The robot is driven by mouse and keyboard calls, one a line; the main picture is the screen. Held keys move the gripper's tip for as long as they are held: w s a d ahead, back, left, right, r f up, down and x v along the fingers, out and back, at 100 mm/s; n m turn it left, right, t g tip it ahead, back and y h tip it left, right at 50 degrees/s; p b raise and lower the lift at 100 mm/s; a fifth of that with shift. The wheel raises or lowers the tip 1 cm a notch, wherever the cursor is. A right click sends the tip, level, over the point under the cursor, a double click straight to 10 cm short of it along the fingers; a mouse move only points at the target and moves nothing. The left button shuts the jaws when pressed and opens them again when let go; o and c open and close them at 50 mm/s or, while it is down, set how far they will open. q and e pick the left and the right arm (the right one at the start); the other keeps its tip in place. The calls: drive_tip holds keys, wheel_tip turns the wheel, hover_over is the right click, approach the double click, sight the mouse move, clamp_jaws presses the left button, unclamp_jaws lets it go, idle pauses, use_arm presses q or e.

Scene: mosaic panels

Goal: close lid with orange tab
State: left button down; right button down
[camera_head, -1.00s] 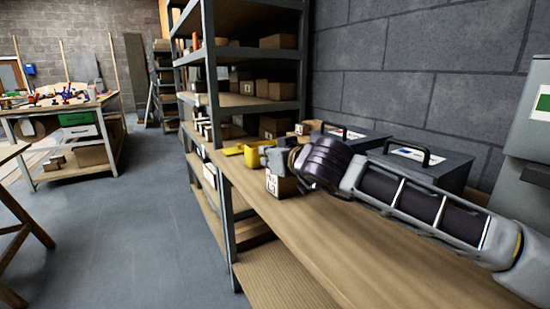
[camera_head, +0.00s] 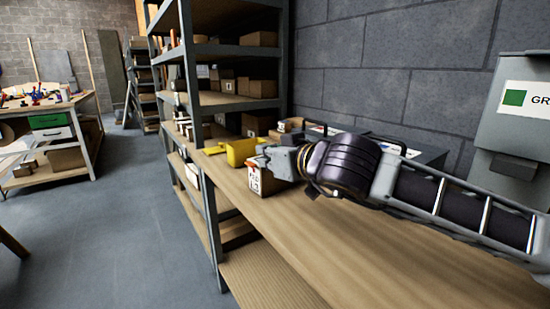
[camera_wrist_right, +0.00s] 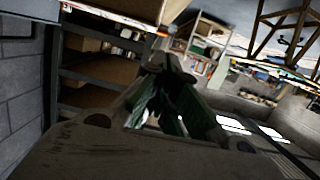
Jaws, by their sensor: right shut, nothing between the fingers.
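My right gripper (camera_head: 268,160) is shut and empty, above the bench and in front of the boxes, by a small carton with red lettering (camera_head: 259,184). In the right wrist view its dark fingers (camera_wrist_right: 165,95) point towards the room. My left gripper is not in view.
A grey container (camera_head: 519,130) with a green-square label stands at the right. A yellow bin (camera_head: 242,151) lies on the bench beyond my gripper. A metal shelf (camera_head: 237,105) with cartons rises behind. The bench's near part (camera_head: 300,240) is clear, with open floor at left.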

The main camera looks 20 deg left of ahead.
drive_tip(key=v, duration=0.3)
drive_tip(key=shift+s+d, duration=0.1)
drive_tip(key=shift+d, duration=0.05)
drive_tip(key=shift+s, duration=0.1)
idle(0.6)
